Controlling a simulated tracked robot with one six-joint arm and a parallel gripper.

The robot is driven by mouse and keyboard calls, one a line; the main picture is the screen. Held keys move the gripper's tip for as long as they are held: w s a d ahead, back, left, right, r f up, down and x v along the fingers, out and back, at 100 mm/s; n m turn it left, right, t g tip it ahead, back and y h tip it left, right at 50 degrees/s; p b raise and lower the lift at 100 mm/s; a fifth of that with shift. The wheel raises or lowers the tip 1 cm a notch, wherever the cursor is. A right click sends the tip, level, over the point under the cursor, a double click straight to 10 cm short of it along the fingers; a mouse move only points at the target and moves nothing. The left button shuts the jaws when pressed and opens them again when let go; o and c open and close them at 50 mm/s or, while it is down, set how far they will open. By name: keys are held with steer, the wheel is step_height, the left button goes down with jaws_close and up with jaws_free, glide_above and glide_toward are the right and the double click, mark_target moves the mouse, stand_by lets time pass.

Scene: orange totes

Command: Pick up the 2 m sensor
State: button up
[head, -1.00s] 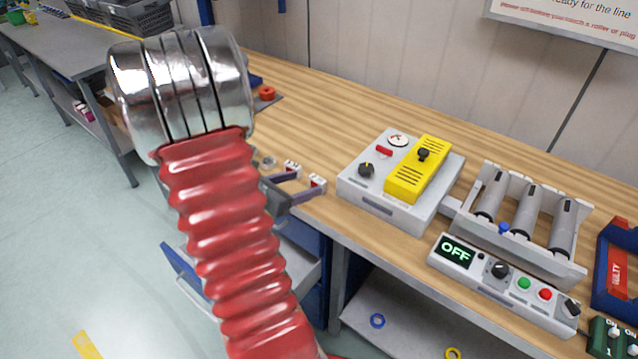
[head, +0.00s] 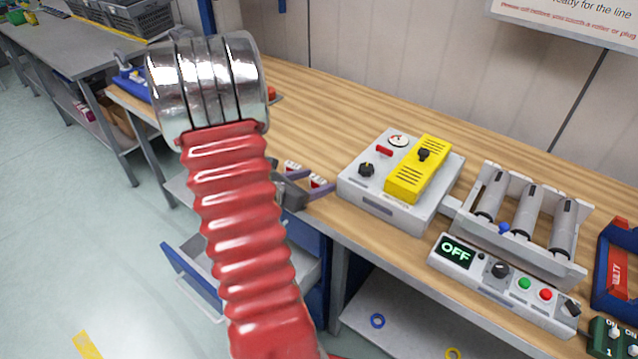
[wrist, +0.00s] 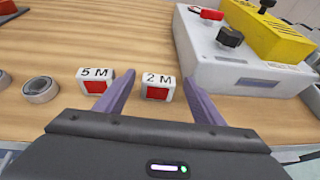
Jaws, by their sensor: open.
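The 2 m sensor (wrist: 157,88) is a small white block with a red front and "2 M" on top, standing on the wooden bench. My gripper (wrist: 157,80) is open, with one purple finger on each side of it. The sensor lies between the fingers with visible gaps, not gripped. A matching 5 M sensor (wrist: 93,81) stands just left of the left finger. In the head view the 2 m sensor (head: 318,181) sits near the bench's front edge, partly behind my gripper (head: 316,179).
A grey box with a yellow cover (head: 382,205) stands close right of the right finger. A metal ring (wrist: 41,90) lies left of the 5 M sensor. A roller unit (head: 520,215) and a control panel reading OFF (head: 500,280) are farther right. An open drawer (head: 235,270) is below.

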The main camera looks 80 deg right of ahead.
steer(key=shift+c, duration=0.2)
stand_by(0.3)
steer(key=c, duration=1.1)
